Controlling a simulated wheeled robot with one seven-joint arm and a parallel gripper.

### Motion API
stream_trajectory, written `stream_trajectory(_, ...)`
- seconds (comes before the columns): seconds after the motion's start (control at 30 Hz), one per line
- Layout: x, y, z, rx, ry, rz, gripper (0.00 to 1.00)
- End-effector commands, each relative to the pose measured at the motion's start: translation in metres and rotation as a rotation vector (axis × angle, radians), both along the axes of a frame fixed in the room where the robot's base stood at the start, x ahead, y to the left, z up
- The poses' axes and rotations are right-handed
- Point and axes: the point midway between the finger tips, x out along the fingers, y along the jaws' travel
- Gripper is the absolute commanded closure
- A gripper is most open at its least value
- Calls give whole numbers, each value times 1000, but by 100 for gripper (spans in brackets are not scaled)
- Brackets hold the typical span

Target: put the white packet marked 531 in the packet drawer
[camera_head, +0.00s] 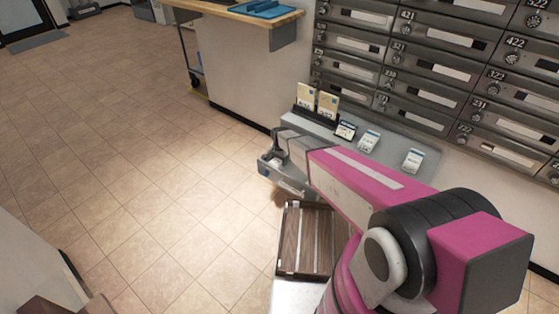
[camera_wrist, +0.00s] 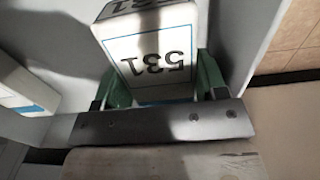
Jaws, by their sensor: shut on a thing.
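The white packet marked 531 (camera_wrist: 150,45) is between the green fingers of my gripper (camera_wrist: 160,84), which is shut on it. Its number reads upside down in the wrist view. Grey surfaces lie around the packet; I cannot tell whether it touches them. In the head view my gripper (camera_head: 276,158) is at the left end of the grey shelf (camera_head: 393,147) under the mailboxes, partly behind my arm. A grey box-like part with a front handle (camera_head: 288,186), perhaps the packet drawer, shows just below it. The packet cannot be made out in the head view.
Other white packets (camera_head: 368,141) (camera_head: 413,160) lie on the shelf to the right, beside upright cards (camera_head: 316,98). A brown slatted crate (camera_head: 304,240) stands below. Numbered mailboxes (camera_head: 440,65) fill the wall. A counter with a blue tray (camera_head: 262,9) is behind. Tiled floor at left is clear.

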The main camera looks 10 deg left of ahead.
Motion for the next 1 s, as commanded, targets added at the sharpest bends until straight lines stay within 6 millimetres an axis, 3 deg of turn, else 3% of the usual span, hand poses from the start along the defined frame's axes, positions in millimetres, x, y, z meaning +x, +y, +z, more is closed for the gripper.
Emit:
stream_trajectory(0.03,0,0,0,0,0,0,28)
stream_trajectory(0.1,0,0,0,0,0,0,5)
stream_trajectory(0.47,0,1,8,2,-2,0,5)
stream_trajectory(1.0,-1,-1,96,-1,-1,0,5)
